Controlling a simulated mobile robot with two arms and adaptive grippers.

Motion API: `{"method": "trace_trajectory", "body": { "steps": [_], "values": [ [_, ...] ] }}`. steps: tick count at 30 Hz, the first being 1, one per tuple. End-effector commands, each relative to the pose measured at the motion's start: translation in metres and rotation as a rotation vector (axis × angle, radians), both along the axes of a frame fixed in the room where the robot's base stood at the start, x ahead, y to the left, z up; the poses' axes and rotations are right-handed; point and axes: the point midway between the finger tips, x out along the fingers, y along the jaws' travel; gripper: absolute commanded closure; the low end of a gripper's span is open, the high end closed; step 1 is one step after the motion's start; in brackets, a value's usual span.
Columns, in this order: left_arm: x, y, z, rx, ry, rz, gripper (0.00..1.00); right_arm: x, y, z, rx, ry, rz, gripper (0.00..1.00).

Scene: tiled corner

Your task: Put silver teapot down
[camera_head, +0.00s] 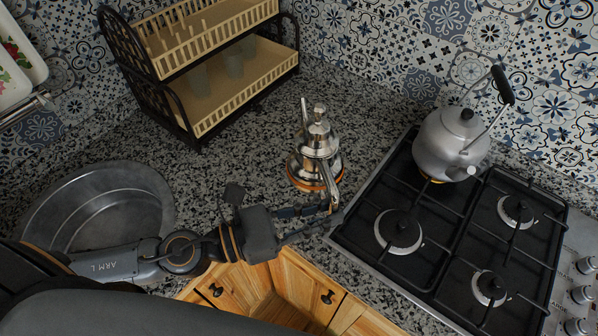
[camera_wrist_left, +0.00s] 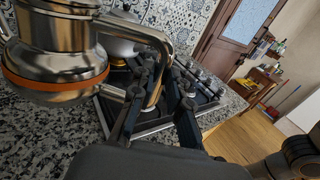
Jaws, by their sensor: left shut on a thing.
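The silver teapot (camera_head: 316,143), shiny with an orange band near its base, is over the granite counter to the left of the stove. It looks roughly upright. My left gripper (camera_head: 333,208) reaches it from the front and is shut on its handle. In the left wrist view the teapot (camera_wrist_left: 58,38) fills the upper left, and its curved handle passes between the fingers of my left gripper (camera_wrist_left: 160,105). I cannot tell whether its base touches the counter. My right gripper is not in view.
A black gas stove (camera_head: 440,235) with a grey kettle (camera_head: 450,140) stands to the right. A two-tier dish rack (camera_head: 205,75) is at the back left. A round metal basin (camera_head: 95,215) is at the left. Bare speckled counter (camera_head: 230,155) lies between them.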

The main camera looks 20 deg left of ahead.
Motion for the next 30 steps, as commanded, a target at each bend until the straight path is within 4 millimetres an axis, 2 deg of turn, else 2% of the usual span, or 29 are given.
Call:
{"method": "trace_trajectory", "body": {
  "steps": [5,11,17,21,24,30],
  "values": [
    [0.006,0.005,-0.005,0.002,-0.006,-0.007,1.0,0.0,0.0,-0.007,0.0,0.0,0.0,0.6],
    [0.04,0.027,-0.026,0.0,-0.006,-0.003,1.0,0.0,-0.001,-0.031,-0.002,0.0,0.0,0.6],
    [0.081,0.054,-0.042,-0.003,-0.003,-0.003,1.0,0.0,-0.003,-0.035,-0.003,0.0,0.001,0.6],
    [0.098,0.064,-0.069,-0.004,0.0,-0.004,1.0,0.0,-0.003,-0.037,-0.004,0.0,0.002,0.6],
    [0.107,0.07,-0.082,-0.003,-0.002,-0.006,1.0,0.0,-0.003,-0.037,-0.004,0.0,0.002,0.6],
    [0.115,0.075,-0.094,0.001,-0.003,-0.009,1.0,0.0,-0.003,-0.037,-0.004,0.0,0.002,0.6]
  ]
}}
